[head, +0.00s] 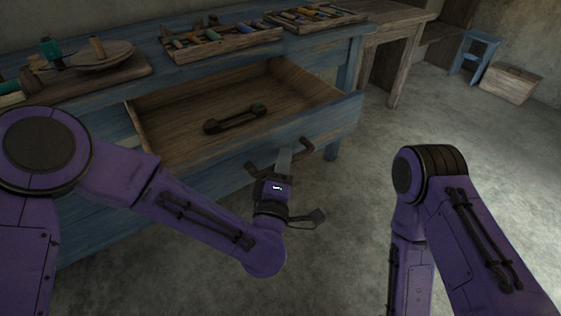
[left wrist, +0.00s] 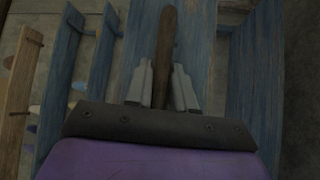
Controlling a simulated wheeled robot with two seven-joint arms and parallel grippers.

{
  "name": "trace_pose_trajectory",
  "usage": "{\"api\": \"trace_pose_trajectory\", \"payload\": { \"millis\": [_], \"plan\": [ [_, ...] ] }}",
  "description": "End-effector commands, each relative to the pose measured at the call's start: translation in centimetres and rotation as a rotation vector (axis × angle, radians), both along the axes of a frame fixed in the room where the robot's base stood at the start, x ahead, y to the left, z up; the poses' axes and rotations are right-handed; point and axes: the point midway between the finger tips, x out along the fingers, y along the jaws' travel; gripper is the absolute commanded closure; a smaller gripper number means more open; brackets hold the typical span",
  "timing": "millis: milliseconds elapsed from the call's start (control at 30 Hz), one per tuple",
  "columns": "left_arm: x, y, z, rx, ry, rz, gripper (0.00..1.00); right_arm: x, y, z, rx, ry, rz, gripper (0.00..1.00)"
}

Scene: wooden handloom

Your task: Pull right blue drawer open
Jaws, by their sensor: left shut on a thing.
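The right blue drawer stands well open; its blue front (head: 335,125) and bare wooden inside (head: 180,120) show in the head view. A dark wooden handle (head: 305,149) is on the outside of the drawer front. My left gripper (head: 284,160) is at this handle, in front of the drawer. In the left wrist view the fingers of the left gripper (left wrist: 160,88) are shut on the brown handle (left wrist: 166,40), one on each side. The blue drawer front (left wrist: 203,50) lies behind it. My right gripper is outside the views; only its arm shows at the right.
A dark handle-shaped object (head: 235,118) lies in the drawer. Trays of colored spools (head: 222,42) and a round wooden piece (head: 95,55) stand on the blue bench top. A wooden crate (head: 510,83) and blue stool (head: 473,55) are far right.

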Motion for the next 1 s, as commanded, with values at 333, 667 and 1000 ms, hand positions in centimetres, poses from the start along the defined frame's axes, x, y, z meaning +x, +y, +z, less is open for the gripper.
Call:
{"api": "trace_pose_trajectory", "payload": {
  "millis": [333, 667, 1000],
  "plan": [
    [0.0, 0.1, -0.1, -0.001, 0.002, 0.001, 0.57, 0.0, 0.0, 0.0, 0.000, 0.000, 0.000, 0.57],
    [-1.4, 0.4, -0.2, 0.001, 0.002, -0.001, 0.57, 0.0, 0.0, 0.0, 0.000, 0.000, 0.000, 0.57],
    [-8.6, 2.5, -1.4, 0.004, 0.000, -0.002, 0.57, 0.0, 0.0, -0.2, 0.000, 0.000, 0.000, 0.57]
  ]
}}
